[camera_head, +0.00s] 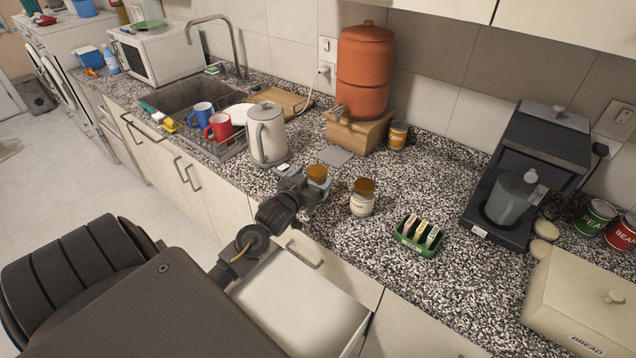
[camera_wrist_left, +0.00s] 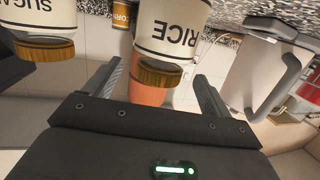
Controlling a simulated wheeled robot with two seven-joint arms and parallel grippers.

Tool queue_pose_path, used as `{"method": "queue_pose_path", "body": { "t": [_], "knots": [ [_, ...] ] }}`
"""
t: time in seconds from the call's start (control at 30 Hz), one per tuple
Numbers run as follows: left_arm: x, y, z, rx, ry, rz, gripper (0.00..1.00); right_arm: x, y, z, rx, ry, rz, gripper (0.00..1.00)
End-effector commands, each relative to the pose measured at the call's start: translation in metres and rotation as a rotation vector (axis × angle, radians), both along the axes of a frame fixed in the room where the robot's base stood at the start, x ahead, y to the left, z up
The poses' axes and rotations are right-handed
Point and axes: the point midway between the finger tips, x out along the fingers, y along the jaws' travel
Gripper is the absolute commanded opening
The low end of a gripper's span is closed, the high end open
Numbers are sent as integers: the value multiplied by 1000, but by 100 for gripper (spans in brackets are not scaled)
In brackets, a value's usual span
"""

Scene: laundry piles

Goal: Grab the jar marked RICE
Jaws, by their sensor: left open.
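The jar marked RICE (camera_wrist_left: 172,30) is white with dark letters and a gold-brown lid, upside down in the left wrist view. In the head view its lid (camera_head: 317,173) shows just behind my left gripper (camera_head: 309,187), which hides much of its body. My left gripper is open, and in the left wrist view its two fingers (camera_wrist_left: 158,82) appear on either side of the jar's lid, with gaps visible. How deep the jar sits between them I cannot tell. A similar jar, marked SUGAR (camera_wrist_left: 38,22), stands to the right in the head view (camera_head: 361,203).
A white kettle (camera_head: 268,138) stands left of the gripper. A green rack (camera_head: 417,234) is to the right. Behind are an orange dispenser (camera_head: 364,75) on a wooden stand and a CORN can (camera_head: 397,135). A coffee machine (camera_head: 530,160) stands farther right. Counter beyond the jars is mostly clear.

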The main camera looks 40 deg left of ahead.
Motion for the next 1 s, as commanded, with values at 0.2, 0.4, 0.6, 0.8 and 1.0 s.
{"method": "queue_pose_path", "body": {
  "t": [0.2, 0.4, 0.6, 0.8, 1.0],
  "knots": [
    [10, 1, 0, 0, 1, -3, 83, 17, 3, 8, 4, -25, -1, 36],
    [37, 8, -6, -1, 1, -2, 83, 6, 3, 21, 4, -9, -1, 36],
    [51, 10, -10, 0, 1, -3, 83, -1, 2, 24, 3, 0, -1, 36],
    [51, 10, -11, 0, 1, -3, 83, 1, 2, 23, 3, -3, -1, 36],
    [51, 11, -11, 0, 1, -3, 60, 3, 2, 23, 3, -4, -1, 36]
  ]
}}
